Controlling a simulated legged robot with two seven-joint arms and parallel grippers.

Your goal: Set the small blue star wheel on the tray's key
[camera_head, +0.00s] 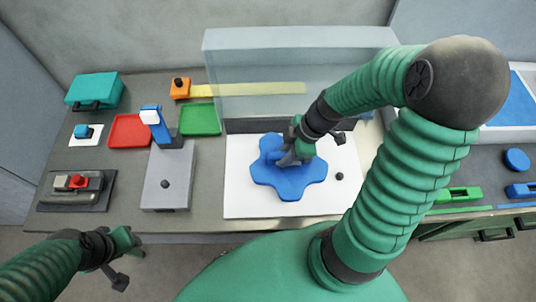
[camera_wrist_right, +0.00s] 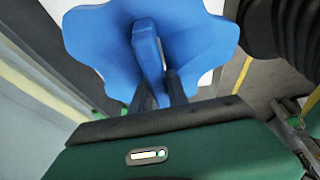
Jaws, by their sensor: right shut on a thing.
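The blue star wheel (camera_head: 302,187) is over the white tray (camera_head: 240,205), in the middle of the head view. I cannot tell whether it touches the tray. My right gripper (camera_head: 290,160) is shut on the wheel's raised blue handle. In the right wrist view, the handle (camera_wrist_right: 148,45) sits between my two dark fingers (camera_wrist_right: 159,90), with the blue lobes of the wheel around it. A small black knob (camera_head: 339,176) stands on the tray, right of the wheel; I cannot tell whether it is the key. The wheel hides the tray under it. My left gripper (camera_head: 132,240) is low at the left, away from the wheel.
A clear panel (camera_head: 250,85) stands behind the tray. Left of the tray are a grey block with a blue-topped post (camera_head: 165,184), red (camera_head: 130,130) and green (camera_head: 200,118) trays, and a teal box (camera_head: 94,88). My right arm covers the table's right part.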

